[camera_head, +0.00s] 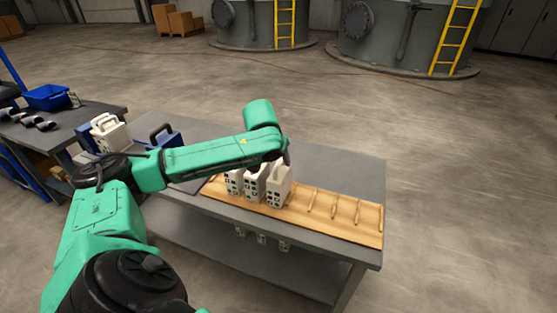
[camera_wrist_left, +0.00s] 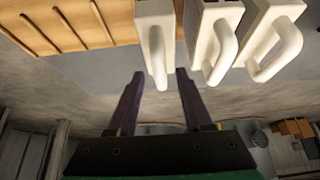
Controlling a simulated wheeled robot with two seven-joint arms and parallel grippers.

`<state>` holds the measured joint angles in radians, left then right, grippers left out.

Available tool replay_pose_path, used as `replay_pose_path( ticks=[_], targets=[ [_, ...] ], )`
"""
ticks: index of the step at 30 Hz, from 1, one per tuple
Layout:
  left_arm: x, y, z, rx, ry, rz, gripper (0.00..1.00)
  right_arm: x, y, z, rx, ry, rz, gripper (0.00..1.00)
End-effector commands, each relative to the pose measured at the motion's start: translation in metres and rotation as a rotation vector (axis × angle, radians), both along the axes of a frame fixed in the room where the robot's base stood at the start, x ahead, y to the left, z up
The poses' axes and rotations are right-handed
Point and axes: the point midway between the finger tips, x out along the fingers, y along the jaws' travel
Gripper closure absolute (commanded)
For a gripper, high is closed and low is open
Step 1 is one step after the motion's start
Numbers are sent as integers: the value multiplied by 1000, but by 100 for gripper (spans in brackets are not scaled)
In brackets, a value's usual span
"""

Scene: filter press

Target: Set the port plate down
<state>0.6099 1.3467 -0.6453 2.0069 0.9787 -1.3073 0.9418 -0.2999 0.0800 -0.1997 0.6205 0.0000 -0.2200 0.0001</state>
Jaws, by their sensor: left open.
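Three white port plates stand upright side by side in the wooden rack (camera_head: 335,218): a left one (camera_head: 233,184), a middle one (camera_head: 253,187) and a right one (camera_head: 278,188). Small dark and green marks show on their faces. My left gripper (camera_head: 284,160) is above the right plate. In the left wrist view my left gripper (camera_wrist_left: 160,74) is open, and the handle of the end plate (camera_wrist_left: 156,50) lies between or just beyond its fingertips; contact cannot be told. The other two plates (camera_wrist_left: 213,40) are beside it. My right gripper is out of view.
The rack's right part is empty, with several wooden dividers. White plates (camera_head: 108,132) and a blue handled plate (camera_head: 166,137) stand at the left. A side table (camera_head: 85,118) holds a blue bin (camera_head: 47,97). The grey table (camera_head: 345,167) is clear behind the rack.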

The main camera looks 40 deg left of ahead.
Motion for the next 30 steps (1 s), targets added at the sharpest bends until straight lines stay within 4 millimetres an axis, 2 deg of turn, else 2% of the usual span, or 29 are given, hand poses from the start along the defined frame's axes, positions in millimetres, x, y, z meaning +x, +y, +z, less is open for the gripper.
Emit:
replay_pose_path(
  ticks=[9,13,18,30],
  targets=[
    [-36,-12,69,4,-5,1,50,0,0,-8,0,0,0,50],
    [-49,-17,91,3,-3,1,50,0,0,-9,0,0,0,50],
    [-54,-19,100,2,1,1,50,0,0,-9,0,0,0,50],
    [-54,-19,100,1,0,2,50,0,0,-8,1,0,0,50]
  ],
)
